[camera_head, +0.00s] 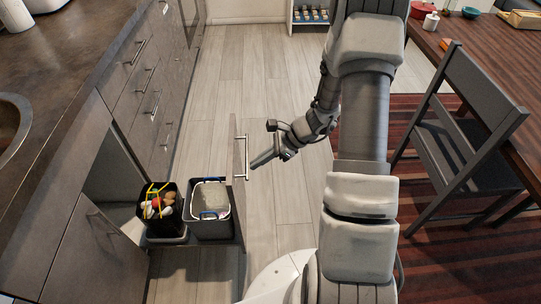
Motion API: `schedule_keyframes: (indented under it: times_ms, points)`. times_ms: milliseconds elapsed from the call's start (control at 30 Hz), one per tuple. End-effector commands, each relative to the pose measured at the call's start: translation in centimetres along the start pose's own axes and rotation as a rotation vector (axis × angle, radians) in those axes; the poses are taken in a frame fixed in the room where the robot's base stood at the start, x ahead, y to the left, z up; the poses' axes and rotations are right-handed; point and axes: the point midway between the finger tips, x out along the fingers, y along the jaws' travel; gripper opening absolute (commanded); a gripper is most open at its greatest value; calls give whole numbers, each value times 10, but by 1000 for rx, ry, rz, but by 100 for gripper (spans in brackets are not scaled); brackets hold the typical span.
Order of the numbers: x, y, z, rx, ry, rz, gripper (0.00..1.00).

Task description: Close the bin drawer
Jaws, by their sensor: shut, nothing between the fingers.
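The bin drawer is pulled out from the cabinet row on the left. Its front panel (239,172) stands upright, with a vertical-looking bar handle (247,158) on its outer side. Behind the panel are a black bin with colourful items (158,207) and a dark bin with a pale liner (209,206). My gripper (255,165) is shut and empty. It appears close to the panel's outer side, near the handle; whether it touches cannot be told.
The open cabinet bay (113,172) is left of the bins. A dark chair (460,130) and a wooden table (490,70) stand on the right over a striped rug (440,262). The wooden floor (235,70) beyond the drawer is clear. A sink (12,125) is in the counter.

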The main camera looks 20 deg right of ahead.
Motion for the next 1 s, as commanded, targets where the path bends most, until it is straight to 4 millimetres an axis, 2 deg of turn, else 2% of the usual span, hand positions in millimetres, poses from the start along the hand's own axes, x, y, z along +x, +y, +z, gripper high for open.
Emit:
schedule_keyframes:
  times_ms: [33,100,233,433,833,1000]
  points:
    - [13,1,-2,0,-1,3,0]
    - [19,0,10,-5,0,2,0]
    - [29,0,21,-2,0,0,0]
    - [34,0,29,-1,0,-1,0]
    - [36,0,30,-1,0,0,0]
    - [46,0,40,-3,-2,2,0]
